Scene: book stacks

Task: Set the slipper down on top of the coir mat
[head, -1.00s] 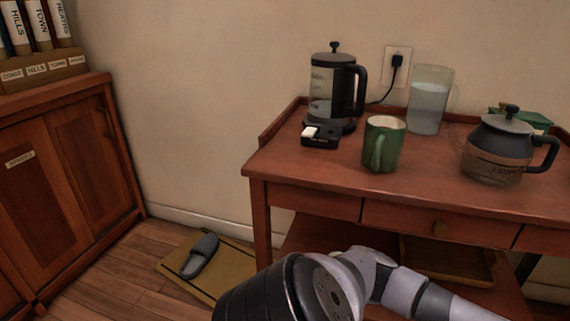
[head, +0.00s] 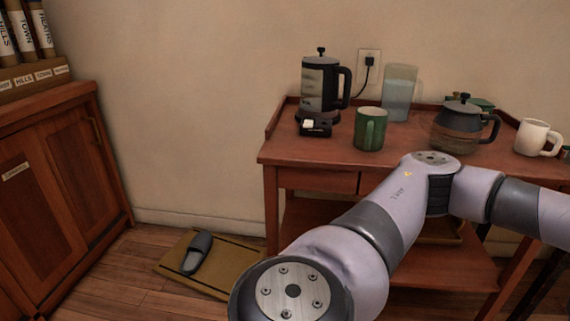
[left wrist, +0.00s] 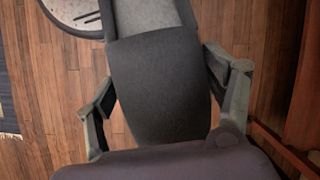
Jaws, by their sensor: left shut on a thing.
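The coir mat (head: 232,279) lies on the floor in the head view, flat and yellow-brown with a dark line near its edge. A dark grey slipper (head: 197,254) rests on its left part. In the left wrist view my left gripper (left wrist: 165,105) is shut on another dark grey slipper (left wrist: 158,90), with one finger on each side. The held slipper is above a wooden floor, and its far end runs out of the top of the picture. My left gripper is not in the head view. My right gripper is in neither view.
A wooden cabinet (head: 60,190) stands left of the mat. A side table (head: 310,151) with a green mug (head: 371,128) and several vessels stands to the right. The mat's right part is bare. In the left wrist view a round thing (left wrist: 78,14) lies at upper left.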

